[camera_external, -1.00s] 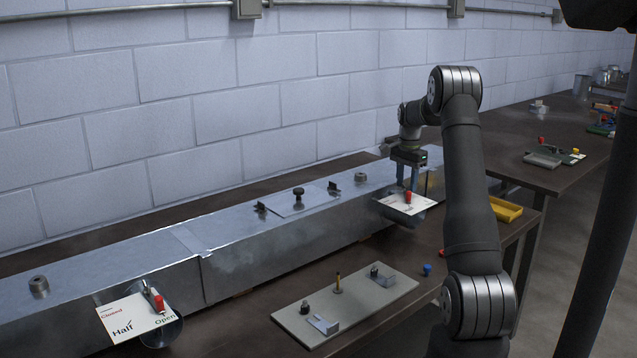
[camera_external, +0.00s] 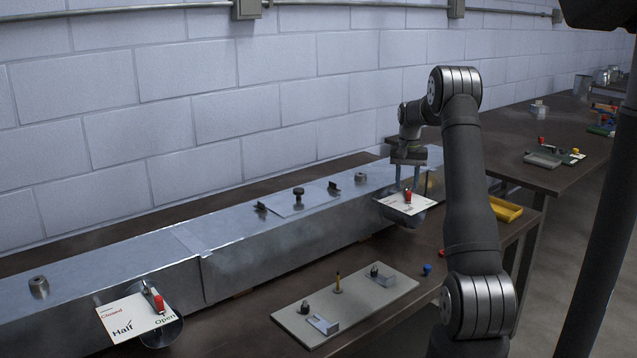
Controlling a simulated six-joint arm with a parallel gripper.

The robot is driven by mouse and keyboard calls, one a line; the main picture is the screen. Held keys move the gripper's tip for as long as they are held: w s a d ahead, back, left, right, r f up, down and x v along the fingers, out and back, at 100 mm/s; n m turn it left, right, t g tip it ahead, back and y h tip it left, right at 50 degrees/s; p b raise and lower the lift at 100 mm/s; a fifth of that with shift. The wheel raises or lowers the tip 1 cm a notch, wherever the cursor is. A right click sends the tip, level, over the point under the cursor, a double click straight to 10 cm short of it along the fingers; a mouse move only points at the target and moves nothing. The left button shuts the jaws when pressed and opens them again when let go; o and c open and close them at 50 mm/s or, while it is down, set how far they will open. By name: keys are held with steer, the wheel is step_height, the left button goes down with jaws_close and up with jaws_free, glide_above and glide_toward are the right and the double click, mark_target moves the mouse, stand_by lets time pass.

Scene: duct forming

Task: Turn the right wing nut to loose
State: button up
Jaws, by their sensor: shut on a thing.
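My gripper (camera_external: 408,185) points down at the right end of the metal duct (camera_external: 225,240), just over a white card (camera_external: 403,204) on the duct's front side. A red-tipped handle (camera_external: 408,195) stands at this card, close in front of the fingers. At the left end, a similar white card (camera_external: 128,318) reads Closed, Half and Open. Its red-tipped handle (camera_external: 158,303) lies towards Open.
A flat panel (camera_external: 300,199) with dark fasteners and a black knob (camera_external: 298,193) sits on the duct's top. A grey board (camera_external: 350,308) with small parts lies on the table in front. A blue piece (camera_external: 427,268) and yellow tray (camera_external: 506,208) are at the right.

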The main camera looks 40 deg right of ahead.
steer(key=n, duration=0.4)
steer(key=shift+n, duration=0.3)
steer(key=shift+r+n, duration=0.1)
steer(key=shift+n, duration=2.2)
steer(key=o, duration=1)
step_height(320, 180, up, 17)
steer(key=shift+r, duration=0.15)
